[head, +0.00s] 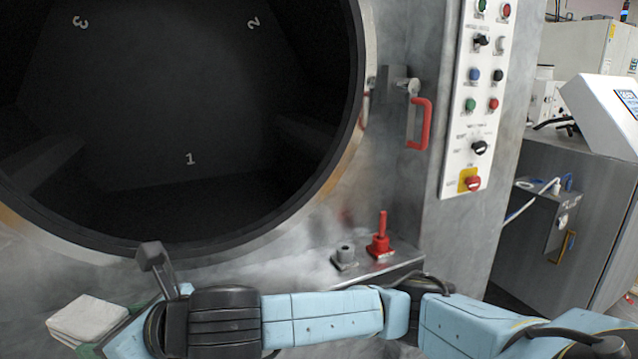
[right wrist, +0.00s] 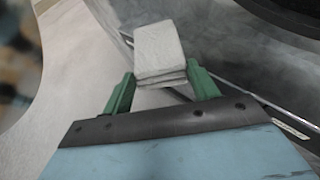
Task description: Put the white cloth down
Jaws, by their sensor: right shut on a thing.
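The white cloth (head: 88,318) is a folded, layered pad at the lower left of the head view. It also shows in the right wrist view (right wrist: 159,50), at the tips of the green fingers. My right gripper (right wrist: 161,85) is shut on the cloth, with one finger on each side of its near end. In the head view my right arm reaches across from the right, and the gripper is mostly hidden at the bottom edge behind my wrist. My left gripper is not in view.
The washer's round dark opening (head: 190,110), with numbered compartments, is above my arm. A red handle (head: 419,124) and a small ledge with a red lever (head: 381,238) are to its right. A button panel (head: 480,95) stands further right. In the right wrist view a pale surface (right wrist: 70,90) lies left.

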